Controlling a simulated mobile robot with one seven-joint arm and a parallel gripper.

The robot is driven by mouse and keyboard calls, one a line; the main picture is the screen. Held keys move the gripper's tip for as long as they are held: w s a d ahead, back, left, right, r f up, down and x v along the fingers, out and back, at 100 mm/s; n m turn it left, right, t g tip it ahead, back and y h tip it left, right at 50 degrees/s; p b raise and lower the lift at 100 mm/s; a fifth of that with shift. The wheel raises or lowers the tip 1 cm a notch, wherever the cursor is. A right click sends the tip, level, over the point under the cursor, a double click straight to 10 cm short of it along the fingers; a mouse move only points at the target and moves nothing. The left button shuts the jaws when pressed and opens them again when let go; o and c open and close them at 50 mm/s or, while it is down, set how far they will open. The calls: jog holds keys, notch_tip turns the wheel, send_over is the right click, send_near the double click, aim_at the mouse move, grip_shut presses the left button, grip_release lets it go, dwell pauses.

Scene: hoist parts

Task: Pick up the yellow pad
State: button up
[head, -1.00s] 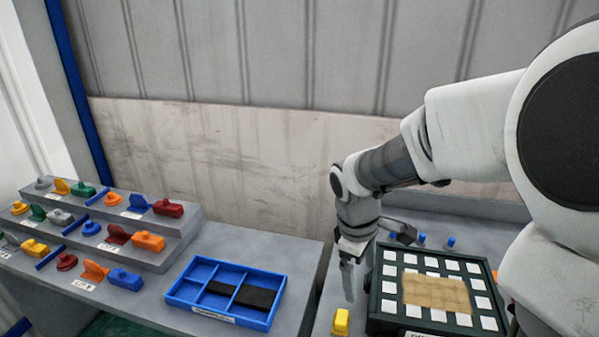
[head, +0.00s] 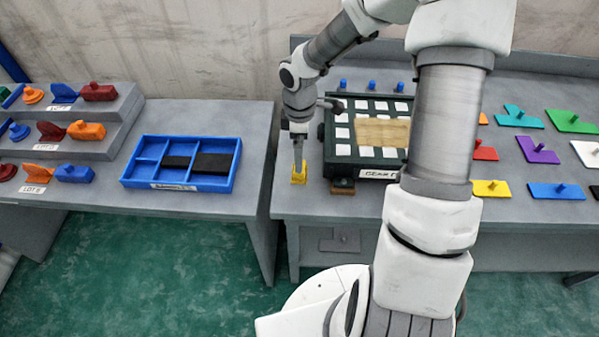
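A small yellow pad (head: 298,178) sits on the right grey table near its left front corner, left of the dark green gear tray. My gripper (head: 298,168) points straight down over this pad, with its fingertips right at it. The fingers show edge-on, so I cannot tell whether they are open or closed on the pad. The pad appears to rest on the tabletop. A flat yellow plate with a knob (head: 491,188) lies farther right on the same table.
The dark green tray (head: 328,145) with white squares and a tan sheet stands close right of my gripper. A blue divided bin (head: 232,187) is on the left table, across a gap. Coloured knobbed plates lie at the right; stepped racks stand at far left.

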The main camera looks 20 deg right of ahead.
jog(key=shift+s+d+f+b, duration=0.1)
jog(key=shift+f+b, duration=0.15)
jog(key=shift+f, duration=1.55)
jog(key=shift+d+f+b, duration=0.1)
jog(key=shift+f+b, duration=0.1)
jog(key=shift+f, duration=1.55)
jog(key=c, duration=1.2)
notch_tip(320, 180, up, 10)
jog(key=shift+r+p, duration=0.1)
jog(key=shift+p, duration=0.8)
jog(key=shift+c, duration=0.2)
